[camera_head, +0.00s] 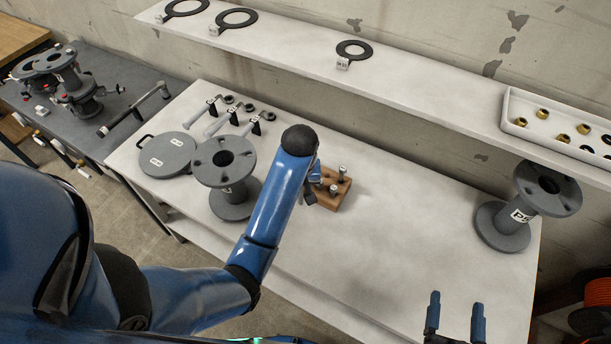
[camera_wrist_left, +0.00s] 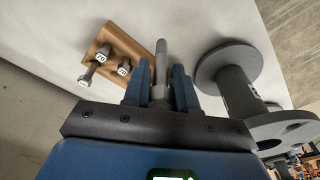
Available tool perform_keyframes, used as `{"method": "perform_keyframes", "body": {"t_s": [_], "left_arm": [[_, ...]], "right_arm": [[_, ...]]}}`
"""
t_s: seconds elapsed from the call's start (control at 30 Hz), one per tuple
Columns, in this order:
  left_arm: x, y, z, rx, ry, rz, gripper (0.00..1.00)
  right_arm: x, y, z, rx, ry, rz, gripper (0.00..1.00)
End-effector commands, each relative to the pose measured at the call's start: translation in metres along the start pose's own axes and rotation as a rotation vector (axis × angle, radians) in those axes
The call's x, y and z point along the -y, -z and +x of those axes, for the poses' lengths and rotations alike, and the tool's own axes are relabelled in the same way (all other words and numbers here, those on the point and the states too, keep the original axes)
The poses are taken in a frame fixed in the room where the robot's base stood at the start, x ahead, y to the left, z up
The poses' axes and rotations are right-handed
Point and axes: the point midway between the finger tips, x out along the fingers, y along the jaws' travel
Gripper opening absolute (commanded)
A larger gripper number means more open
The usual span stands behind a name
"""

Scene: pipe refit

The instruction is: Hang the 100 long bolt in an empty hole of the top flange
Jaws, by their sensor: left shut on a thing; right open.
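My left gripper (camera_head: 313,187) is beside the wooden bolt block (camera_head: 329,190) on the white bench. In the left wrist view its fingers (camera_wrist_left: 161,88) are shut on a grey bolt (camera_wrist_left: 160,62); no length mark on it is readable. My right gripper (camera_head: 455,315) is open and empty at the bench's front edge.
A second flanged spool (camera_head: 512,232) stands at the bench's right end. A round grey cover (camera_head: 167,157) and wrenches (camera_head: 213,122) lie at the left. A raised shelf (camera_head: 300,52) carries gaskets and a fittings tray (camera_head: 511,97). The middle of the bench is clear.

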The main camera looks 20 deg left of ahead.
Motion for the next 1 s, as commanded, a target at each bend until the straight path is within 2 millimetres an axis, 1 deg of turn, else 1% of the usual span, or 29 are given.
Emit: {"method": "perform_keyframes", "body": {"t_s": [0.03,1.0], "left_arm": [[0.001,-0.001,-0.003,-0.001,-0.001,0.000,0.00],[0.002,0.003,-0.040,-0.001,0.000,0.000,0.00]], "right_arm": [[0.000,0.004,0.000,0.000,0.000,0.000,0.78],[0.000,0.048,-0.001,0.000,0.000,0.000,0.78]]}}
